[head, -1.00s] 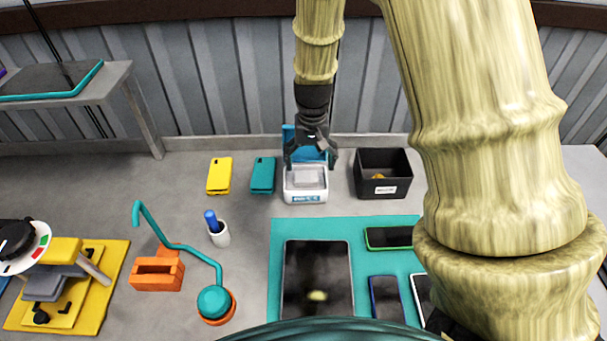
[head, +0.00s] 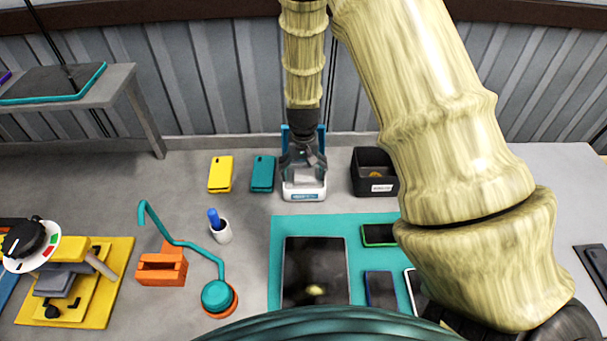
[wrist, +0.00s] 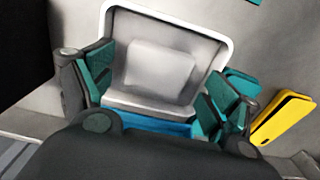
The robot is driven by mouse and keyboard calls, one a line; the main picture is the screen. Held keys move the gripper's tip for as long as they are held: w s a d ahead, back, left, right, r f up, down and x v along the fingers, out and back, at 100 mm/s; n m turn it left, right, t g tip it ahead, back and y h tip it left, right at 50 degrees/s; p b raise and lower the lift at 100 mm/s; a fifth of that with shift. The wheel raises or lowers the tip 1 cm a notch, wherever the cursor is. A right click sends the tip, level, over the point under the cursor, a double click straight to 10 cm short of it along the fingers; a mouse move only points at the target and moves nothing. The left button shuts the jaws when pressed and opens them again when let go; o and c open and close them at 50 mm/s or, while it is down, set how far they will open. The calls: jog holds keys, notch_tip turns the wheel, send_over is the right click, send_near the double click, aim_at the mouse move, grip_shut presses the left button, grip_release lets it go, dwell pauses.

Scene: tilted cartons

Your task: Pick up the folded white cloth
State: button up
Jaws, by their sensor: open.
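The folded white cloth (wrist: 162,66) lies inside a small white-rimmed carton (wrist: 225,44) in the wrist view. In the head view the carton (head: 304,194) stands near the wall with its blue lid raised behind, and the cloth (head: 304,178) is partly hidden by my gripper. My gripper (head: 303,168) is open and points down over the carton. In the wrist view its two teal-padded fingers (wrist: 156,92) stand apart at the left and right of the carton's near end. The cloth is between and beyond them; I cannot tell whether they touch the carton.
A black bin (head: 374,172) stands close on the right. A teal phone (head: 262,174) and a yellow phone (head: 220,174) lie to the left. A white pen cup (head: 220,233) and a teal mat (head: 360,225) with devices are nearer. The wall is close behind.

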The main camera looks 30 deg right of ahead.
aim_at(304, 176)
jog(key=shift+s+d+r, duration=0.1)
jog(key=shift+s+r, duration=0.05)
jog(key=shift+s, duration=0.3)
jog(key=shift+w, duration=0.25)
jog(key=c, duration=1)
jog(key=shift+s, duration=0.15)
jog(key=shift+c, duration=0.2)
jog(key=shift+r+b, duration=1.05)
jog(key=shift+r, duration=0.25)
jog(key=shift+s+r+b, duration=0.1)
jog(key=shift+r+b, duration=0.2)
jog(key=s+a+r+b, duration=0.1)
jog(key=s+a+b, duration=0.1)
jog(key=s, duration=0.5)
jog(key=s+a+b, duration=0.3)
jog(key=s, duration=0.4)
jog(key=shift+s+r, duration=0.35)
jog(key=shift+s, duration=0.05)
jog(key=shift+a, duration=0.1)
